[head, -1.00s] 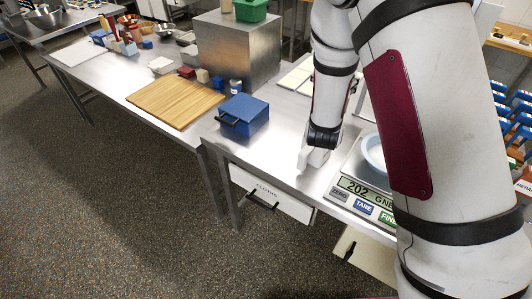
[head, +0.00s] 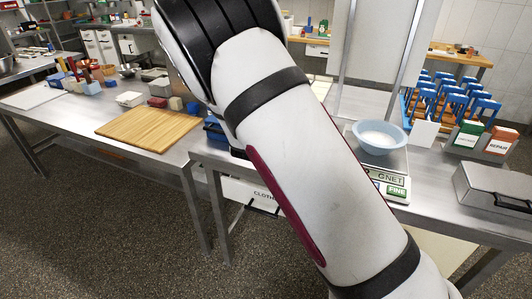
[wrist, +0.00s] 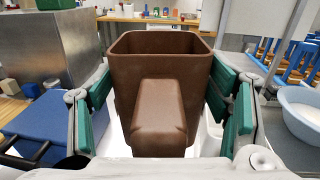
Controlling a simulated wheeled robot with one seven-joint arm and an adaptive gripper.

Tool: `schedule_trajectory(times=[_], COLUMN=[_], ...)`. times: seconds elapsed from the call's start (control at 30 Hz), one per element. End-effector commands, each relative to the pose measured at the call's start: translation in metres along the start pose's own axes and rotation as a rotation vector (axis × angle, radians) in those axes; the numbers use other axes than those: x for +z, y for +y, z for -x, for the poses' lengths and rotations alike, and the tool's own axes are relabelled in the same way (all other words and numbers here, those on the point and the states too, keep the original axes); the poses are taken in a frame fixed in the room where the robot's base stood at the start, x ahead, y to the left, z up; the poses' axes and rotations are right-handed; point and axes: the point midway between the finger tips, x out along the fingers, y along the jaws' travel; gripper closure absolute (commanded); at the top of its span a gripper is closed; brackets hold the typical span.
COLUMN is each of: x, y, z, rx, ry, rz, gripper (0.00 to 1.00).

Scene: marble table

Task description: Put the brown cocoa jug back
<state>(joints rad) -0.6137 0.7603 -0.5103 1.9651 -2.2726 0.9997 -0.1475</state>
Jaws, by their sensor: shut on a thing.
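The brown cocoa jug (wrist: 160,60) fills the middle of the wrist view, upright, with its open rim up and its block-like handle toward the camera. My gripper (wrist: 160,85) has a green-padded finger on each side of the jug and is shut on it. The jug's inside is mostly out of sight, and so is its base. In the head view my arm crosses the middle and hides the gripper and the jug.
A pale blue bowl (head: 380,137) with white contents sits on a scale (head: 392,184). A blue box (wrist: 45,125) and a steel block (wrist: 45,50) are left of the jug. A wooden board (head: 150,130) lies on the left table. A grey case (head: 495,190) is at right.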

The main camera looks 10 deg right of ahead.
Motion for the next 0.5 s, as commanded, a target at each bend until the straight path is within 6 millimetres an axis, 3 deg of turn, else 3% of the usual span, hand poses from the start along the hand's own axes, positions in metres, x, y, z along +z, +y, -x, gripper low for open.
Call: schedule_trajectory(times=[0.03, 0.2, 0.5], x=[-0.011, -0.022, -0.025], y=[0.011, 0.028, 0.036], z=[-0.011, -0.027, -0.034], rx=[-0.006, -0.027, -0.036], ry=[-0.006, -0.002, 0.001], rz=[-0.007, -0.021, -0.032], gripper=[0.58, 0.58, 0.58])
